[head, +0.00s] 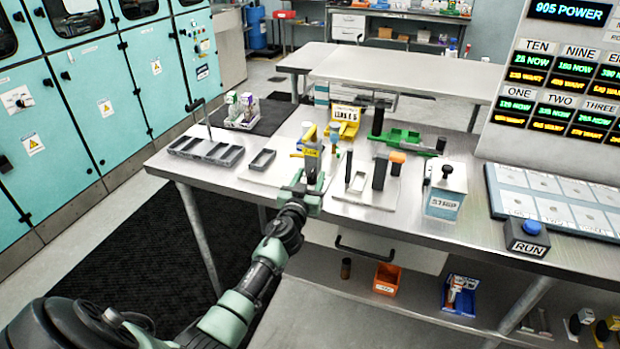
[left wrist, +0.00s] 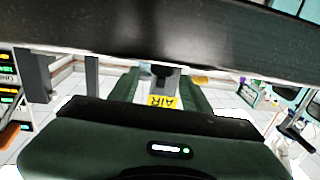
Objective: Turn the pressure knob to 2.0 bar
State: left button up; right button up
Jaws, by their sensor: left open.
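A small air unit with a yellow label (head: 312,152) stands on the metal bench, left of the middle. In the left wrist view its yellow AIR label (left wrist: 162,101) is upside down, with a grey body and a dark round part (left wrist: 161,71) above it. I cannot tell for sure whether that part is the pressure knob, and I cannot read a pressure value. My left gripper (head: 309,186) is open, right in front of the unit and partly covering it. In the left wrist view its fingers lie on either side of the label; contact is unclear. My right gripper is not in view.
A grey tray (head: 206,150) lies left of the unit. A plate with upright posts (head: 379,172), a white box with a black knob (head: 446,190) and a blue RUN button (head: 530,229) stand to the right. A green fixture (head: 408,140) is behind.

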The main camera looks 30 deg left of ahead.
pick_arm(q)
grip_shut()
jog(key=shift+h, duration=0.3)
